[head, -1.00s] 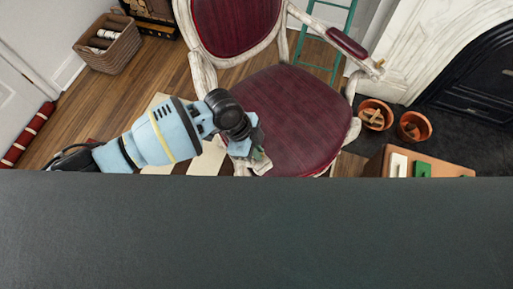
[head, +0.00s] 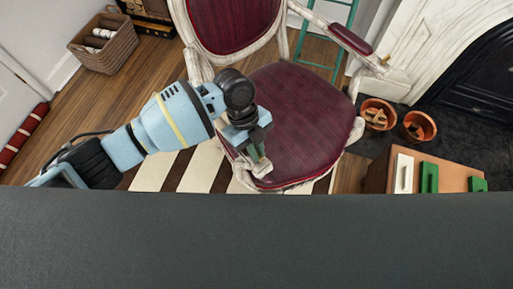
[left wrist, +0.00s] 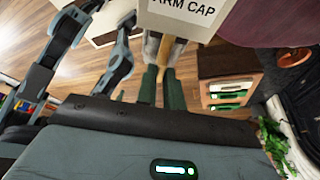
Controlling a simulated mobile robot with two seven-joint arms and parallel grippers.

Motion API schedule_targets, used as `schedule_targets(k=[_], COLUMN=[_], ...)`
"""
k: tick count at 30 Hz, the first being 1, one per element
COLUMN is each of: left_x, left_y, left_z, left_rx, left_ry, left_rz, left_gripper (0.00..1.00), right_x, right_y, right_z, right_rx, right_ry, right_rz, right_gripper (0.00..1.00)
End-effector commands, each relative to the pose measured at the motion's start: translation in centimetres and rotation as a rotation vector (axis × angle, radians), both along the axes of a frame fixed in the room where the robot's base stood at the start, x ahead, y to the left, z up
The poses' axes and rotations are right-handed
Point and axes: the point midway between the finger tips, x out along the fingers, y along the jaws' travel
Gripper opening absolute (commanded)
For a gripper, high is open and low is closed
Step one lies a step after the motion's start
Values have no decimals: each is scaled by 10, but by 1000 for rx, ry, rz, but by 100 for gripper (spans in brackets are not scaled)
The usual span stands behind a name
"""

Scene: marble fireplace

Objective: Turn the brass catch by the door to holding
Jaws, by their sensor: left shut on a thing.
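No brass catch can be made out in either view. A white door (head: 18,95) shows in part at the left edge of the head view. My left gripper (head: 258,155) is by the front left corner of the red chair seat, fingers pointing down. In the left wrist view its green fingers (left wrist: 162,88) are shut on a slim tan piece (left wrist: 165,55), partly hidden between them. A white card reading "ARM CAP" (left wrist: 185,14) shows just beyond the fingers; whether it is attached to the held piece I cannot tell. My right gripper is not in view.
A white-framed chair (head: 300,120) with red upholstery stands mid-room on a striped rug (head: 165,172). A wicker basket (head: 105,45), a red roll (head: 25,132), two terracotta pots (head: 377,115) and a brown box with white and green pieces (head: 440,165) stand around. A dark surface (head: 250,240) fills the foreground.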

Motion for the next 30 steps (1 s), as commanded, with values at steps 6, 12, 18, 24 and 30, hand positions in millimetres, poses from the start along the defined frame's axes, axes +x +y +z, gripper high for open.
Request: schedule_targets(k=[6,12,18,24,30], left_x=[0,0,0,0,2], left_y=[1,1,1,1,1], left_z=[-2,-2,-2,-1,4], left_rx=[5,5,4,2,1], left_ry=[-1,-1,0,-1,-2], left_rz=[-13,-13,-13,-12,-12], left_gripper=[0,0,25,31,31], right_x=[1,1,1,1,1], right_y=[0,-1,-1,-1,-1], right_z=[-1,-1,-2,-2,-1], right_rx=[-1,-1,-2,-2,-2], right_ry=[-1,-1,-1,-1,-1], right_rz=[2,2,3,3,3], right_gripper=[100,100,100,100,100])
